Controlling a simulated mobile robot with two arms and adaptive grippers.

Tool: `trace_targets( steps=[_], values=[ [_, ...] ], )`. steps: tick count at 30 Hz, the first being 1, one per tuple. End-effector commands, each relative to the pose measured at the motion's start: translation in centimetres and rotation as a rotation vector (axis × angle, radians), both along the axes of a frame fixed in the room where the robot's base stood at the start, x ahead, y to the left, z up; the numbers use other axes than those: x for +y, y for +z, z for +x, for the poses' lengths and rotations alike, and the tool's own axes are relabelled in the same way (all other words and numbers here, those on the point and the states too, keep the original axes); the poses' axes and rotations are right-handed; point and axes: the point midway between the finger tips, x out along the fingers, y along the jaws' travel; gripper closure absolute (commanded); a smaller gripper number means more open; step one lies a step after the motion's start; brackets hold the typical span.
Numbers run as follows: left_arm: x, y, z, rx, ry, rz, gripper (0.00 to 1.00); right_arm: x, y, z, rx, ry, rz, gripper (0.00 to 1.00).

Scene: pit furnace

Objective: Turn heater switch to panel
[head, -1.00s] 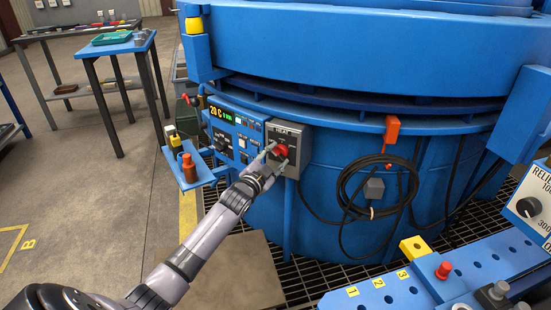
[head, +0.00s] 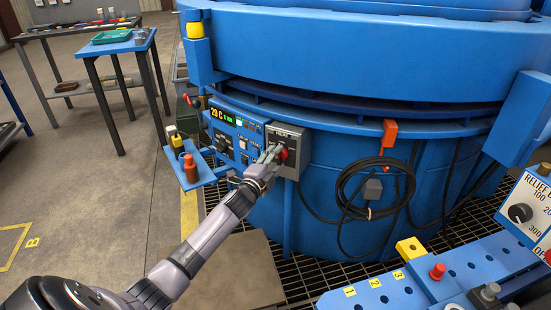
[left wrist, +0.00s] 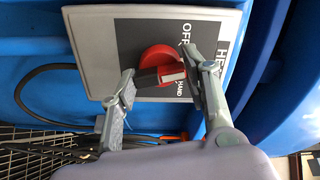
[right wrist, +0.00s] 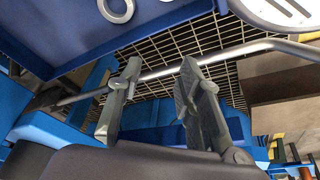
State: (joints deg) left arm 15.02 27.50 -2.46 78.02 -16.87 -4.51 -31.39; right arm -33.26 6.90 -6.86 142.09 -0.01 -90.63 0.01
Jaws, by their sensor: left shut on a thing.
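The heater switch is a red rotary knob (head: 283,153) on a grey box (head: 298,136) fixed to the blue furnace. In the left wrist view, the knob (left wrist: 158,62) has a white-marked handle by the HAND label (left wrist: 182,88). The OFF label (left wrist: 183,31) also shows; I cannot read a panel label. My left gripper (head: 274,153) is shut on the knob's handle, one finger on each side; it also shows in the left wrist view (left wrist: 160,78). My right gripper (right wrist: 160,75) shows only in the right wrist view, open and empty.
A control panel (head: 236,133) with a lit display is left of the switch box. A small blue shelf (head: 203,173) with bottles juts out below it. Coiled black cable (head: 345,190) hangs to the right. A blue bench (head: 400,299) with numbered holes stands front right.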

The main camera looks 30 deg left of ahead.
Motion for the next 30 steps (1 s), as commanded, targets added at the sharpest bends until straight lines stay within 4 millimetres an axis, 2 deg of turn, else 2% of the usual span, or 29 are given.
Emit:
trace_targets(
  steps=[12, 30],
  values=[
    [-0.07, -0.12, -0.01, 0.026, -0.001, 0.214, 0.85, 0.02, 0.24, 0.00, -0.001, 0.000, 0.000, 0.67],
    [-0.07, -0.13, -0.01, 0.031, -0.001, 0.253, 0.85, 0.03, 0.26, 0.03, -0.001, 0.001, 0.000, 0.67]
  ],
)
